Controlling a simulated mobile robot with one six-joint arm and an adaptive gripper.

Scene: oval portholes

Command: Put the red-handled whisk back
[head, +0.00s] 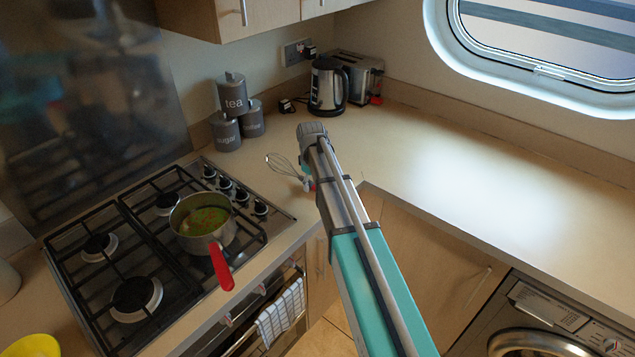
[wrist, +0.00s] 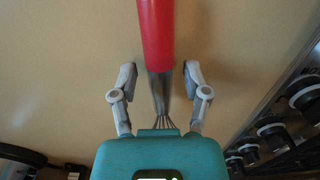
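The red-handled whisk (wrist: 155,35) lies on the worktop in the wrist view, its red handle towards the top and its metal shank running down between my fingers. In the head view its wire loops (head: 280,164) show on the counter right of the hob, and my arm hides most of the handle. My gripper (wrist: 158,74) is open, with one finger on each side of the metal shank and a visible gap on both sides. The ends of the wires are hidden under the gripper body. My arm mostly hides the gripper in the head view.
A pot (head: 201,222) with a red handle stands on the gas hob (head: 133,250), left of the whisk. Grey canisters (head: 227,131), a kettle (head: 328,86) and a toaster (head: 362,74) stand at the back. The right-hand worktop (head: 470,170) is clear.

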